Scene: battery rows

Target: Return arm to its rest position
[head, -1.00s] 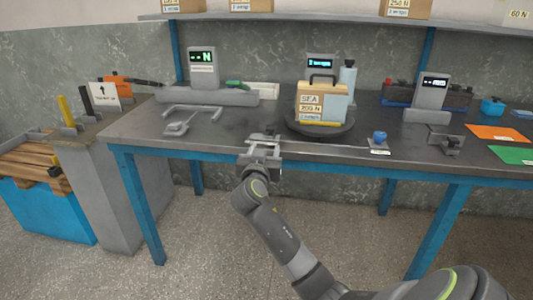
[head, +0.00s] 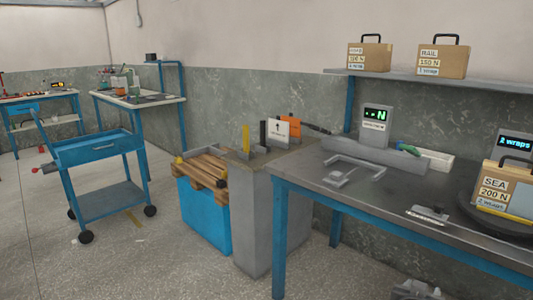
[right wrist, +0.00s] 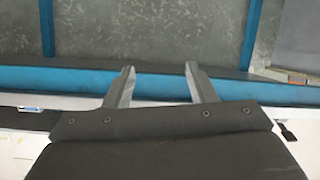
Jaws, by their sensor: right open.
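My right gripper (right wrist: 159,72) is open in the right wrist view, with two bare grey fingers apart and nothing between them. Beyond the fingers are a blue bar and grey surfaces. In the head view a small grey part of what looks like the same gripper (head: 416,290) shows at the bottom edge, below the front edge of the workbench (head: 385,197) and apart from it. The rest of that arm is out of the picture. My left gripper is not in view.
The SEA 200 N parcel (head: 505,190) stands on a round dark plate at the right. A small labelled holder (head: 429,214) sits near the bench's front edge. A grey pedestal (head: 258,220), a blue bin with a pallet (head: 204,215) and a blue cart (head: 100,152) stand left. Floor before them is clear.

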